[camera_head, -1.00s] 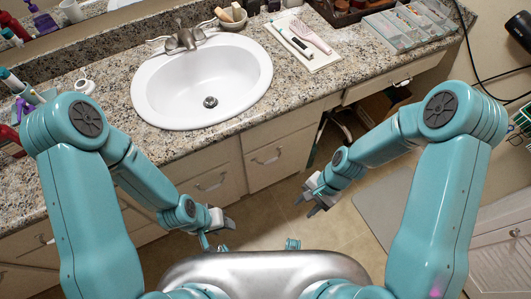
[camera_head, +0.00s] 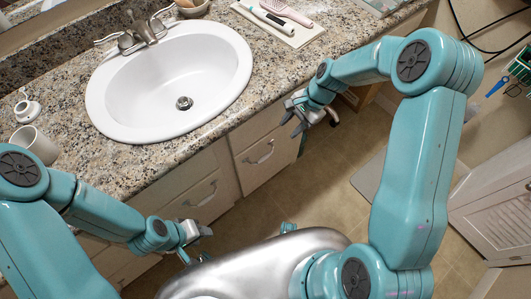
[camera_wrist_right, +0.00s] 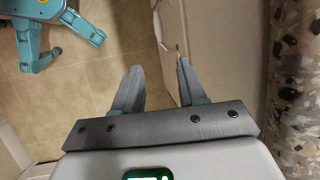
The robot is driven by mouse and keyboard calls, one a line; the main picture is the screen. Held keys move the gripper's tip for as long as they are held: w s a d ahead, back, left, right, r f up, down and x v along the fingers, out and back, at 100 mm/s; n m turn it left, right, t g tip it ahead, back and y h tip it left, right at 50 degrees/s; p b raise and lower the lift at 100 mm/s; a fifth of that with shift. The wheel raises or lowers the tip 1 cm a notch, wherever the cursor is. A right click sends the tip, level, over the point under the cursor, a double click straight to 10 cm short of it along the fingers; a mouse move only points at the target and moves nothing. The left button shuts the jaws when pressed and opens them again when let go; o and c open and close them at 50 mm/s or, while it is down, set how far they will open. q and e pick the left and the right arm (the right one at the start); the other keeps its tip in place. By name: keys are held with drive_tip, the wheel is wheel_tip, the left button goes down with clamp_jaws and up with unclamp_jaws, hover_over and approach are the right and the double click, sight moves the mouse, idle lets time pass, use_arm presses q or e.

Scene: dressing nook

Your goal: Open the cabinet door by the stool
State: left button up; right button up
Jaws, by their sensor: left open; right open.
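The cream cabinet door (camera_head: 275,165) with a curved metal handle (camera_head: 258,152) is below the counter, right of the sink, and looks closed. A small part of what may be the stool (camera_head: 333,119) shows to its right, mostly hidden by my right arm. My right gripper (camera_head: 296,121) is open and empty at the door's upper right, under the counter edge. In the right wrist view its fingers (camera_wrist_right: 158,86) are apart, with a cream cabinet front (camera_wrist_right: 205,45) and thin handle-like metal (camera_wrist_right: 180,48) near one fingertip. My left gripper (camera_head: 206,230) is open and empty, low at left.
The granite counter (camera_head: 195,140) overhangs the cabinets; a white mug (camera_head: 35,146) stands near its left edge. Another cabinet front with a handle (camera_head: 201,194) is to the left. Tiled floor (camera_head: 330,180) is open at the right, before a white louvred panel (camera_head: 500,205).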

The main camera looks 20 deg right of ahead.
sight(267, 156)
drive_tip(key=x, duration=0.5)
drive_tip(key=b+x, duration=0.1)
drive_tip(key=x, duration=0.4)
drive_tip(key=b+x, duration=0.1)
drive_tip(key=x, duration=0.5)
drive_tip(key=shift+s, duration=0.25)
clamp_jaws()
